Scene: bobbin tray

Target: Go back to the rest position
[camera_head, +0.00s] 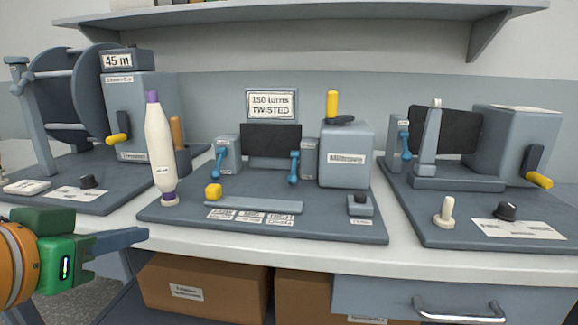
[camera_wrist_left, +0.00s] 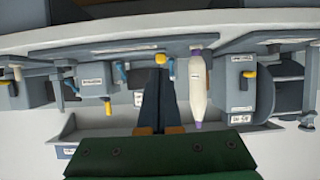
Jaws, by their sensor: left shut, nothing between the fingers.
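My left gripper (camera_head: 140,236) comes in at the lower left of the head view, in front of the bench's front edge. Its dark fingers are shut together with nothing between them. In the left wrist view the closed fingers (camera_wrist_left: 159,80) point toward the bench. A white bobbin (camera_head: 160,148) with purple ends stands upright at the left edge of the middle machine's base. It also shows in the left wrist view (camera_wrist_left: 197,88), to the right of the fingers and apart from them. My right gripper is in neither view.
The middle machine (camera_head: 345,155) has a "150 turns TWISTED" sign (camera_head: 272,104). A reel machine (camera_head: 140,95) stands left, another machine (camera_head: 515,135) right. Cardboard boxes (camera_head: 205,288) and a drawer (camera_head: 455,295) are below the bench. A shelf (camera_head: 300,18) runs above.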

